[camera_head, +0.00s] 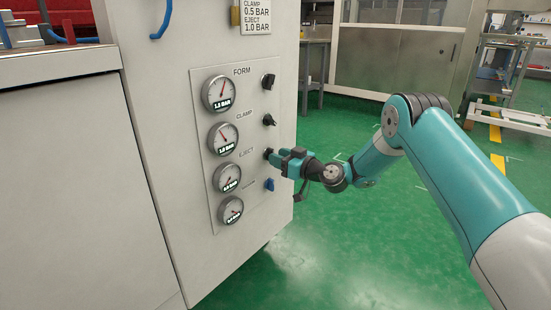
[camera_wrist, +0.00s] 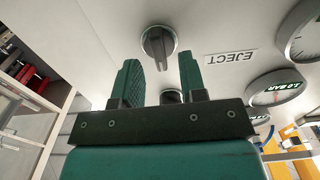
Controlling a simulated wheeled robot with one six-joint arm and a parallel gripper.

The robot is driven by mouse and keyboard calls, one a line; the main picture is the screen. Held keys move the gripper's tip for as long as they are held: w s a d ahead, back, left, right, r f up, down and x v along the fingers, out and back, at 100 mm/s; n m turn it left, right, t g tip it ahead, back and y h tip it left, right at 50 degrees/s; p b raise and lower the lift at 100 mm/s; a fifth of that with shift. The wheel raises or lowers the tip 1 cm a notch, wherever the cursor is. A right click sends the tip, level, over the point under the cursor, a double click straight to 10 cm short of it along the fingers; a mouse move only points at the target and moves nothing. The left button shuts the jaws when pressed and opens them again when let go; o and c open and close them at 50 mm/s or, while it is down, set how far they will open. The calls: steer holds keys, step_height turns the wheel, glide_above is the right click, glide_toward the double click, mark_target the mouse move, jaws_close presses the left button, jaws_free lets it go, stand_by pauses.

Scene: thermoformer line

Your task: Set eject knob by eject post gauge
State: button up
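The eject knob (camera_wrist: 158,42) is a dark round knob with a raised grip bar on the pale panel. In the wrist view it sits between and just beyond the two fingertips of my open gripper (camera_wrist: 159,62), with no contact visible. In the head view my gripper (camera_head: 278,156) is at the panel beside the EJECT label (camera_head: 246,154) and mostly covers this knob. The eject gauge (camera_head: 227,178) seems to read near 0.0 bar, its digits small. It is partly visible in the wrist view (camera_wrist: 302,32), beside the upside-down EJECT label.
The form gauge (camera_head: 218,93), clamp gauge (camera_head: 222,138) and a lowest gauge (camera_head: 231,210) share the panel. A sign (camera_head: 256,16) reads CLAMP 0.5, EJECT 1.0 BAR. Green floor right is open.

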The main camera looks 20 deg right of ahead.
steer(key=shift+x, duration=0.95)
steer(key=shift+c, duration=0.2)
jaws_close()
steer(key=shift+m, duration=0.3)
